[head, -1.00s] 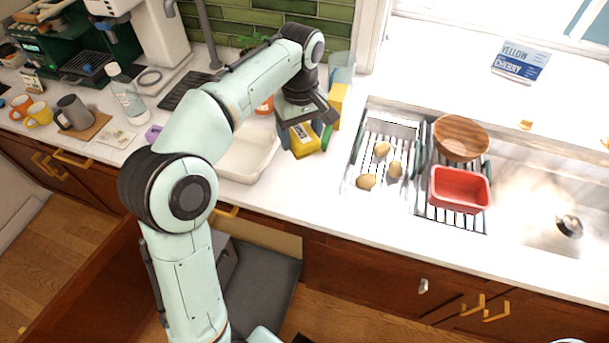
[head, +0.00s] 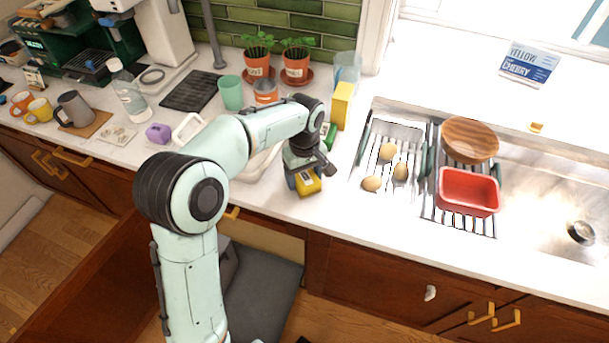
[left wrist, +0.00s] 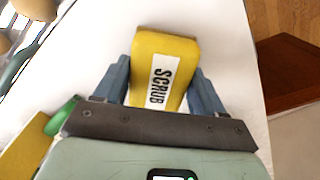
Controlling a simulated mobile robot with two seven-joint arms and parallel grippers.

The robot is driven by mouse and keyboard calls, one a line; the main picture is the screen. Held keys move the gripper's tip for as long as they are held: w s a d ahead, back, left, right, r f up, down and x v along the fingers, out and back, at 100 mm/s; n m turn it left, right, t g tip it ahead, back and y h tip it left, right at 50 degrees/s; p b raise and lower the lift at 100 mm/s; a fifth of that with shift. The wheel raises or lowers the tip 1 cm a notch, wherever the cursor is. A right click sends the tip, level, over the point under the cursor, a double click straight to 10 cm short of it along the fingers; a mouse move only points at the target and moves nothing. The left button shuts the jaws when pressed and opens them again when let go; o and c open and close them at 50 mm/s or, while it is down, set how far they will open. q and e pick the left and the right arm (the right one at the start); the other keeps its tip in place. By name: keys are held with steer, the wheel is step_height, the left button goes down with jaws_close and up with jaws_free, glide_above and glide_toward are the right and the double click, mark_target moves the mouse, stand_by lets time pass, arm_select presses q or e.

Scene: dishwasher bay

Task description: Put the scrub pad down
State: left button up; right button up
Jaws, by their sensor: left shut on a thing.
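The scrub pad (left wrist: 165,68) is a yellow block with a white label reading SCRUB. My left gripper (left wrist: 160,85) has one blue finger on each side of it and is shut on it. In the head view the scrub pad (head: 308,184) shows below my left gripper (head: 305,172), at the counter near its front edge, left of the sink. I cannot tell whether the pad touches the counter. My right gripper is not in view.
A yellow box (head: 341,106) and a green item (head: 328,134) stand just behind the gripper. A white tray (head: 257,168) lies to the left, partly behind my arm. The sink rack with several potatoes (head: 371,184) is to the right. White counter (head: 335,205) is clear between.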

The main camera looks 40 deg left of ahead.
mark_target(305, 175)
arm_select(q)
steer(key=shift+f, duration=0.1)
steer(key=o, duration=1.1)
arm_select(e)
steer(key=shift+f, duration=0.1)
arm_select(q)
steer(key=shift+r, duration=0.25)
step_height(305, 175, up, 12)
steer(key=shift+f+p, duration=0.1)
steer(key=shift+p, duration=0.95)
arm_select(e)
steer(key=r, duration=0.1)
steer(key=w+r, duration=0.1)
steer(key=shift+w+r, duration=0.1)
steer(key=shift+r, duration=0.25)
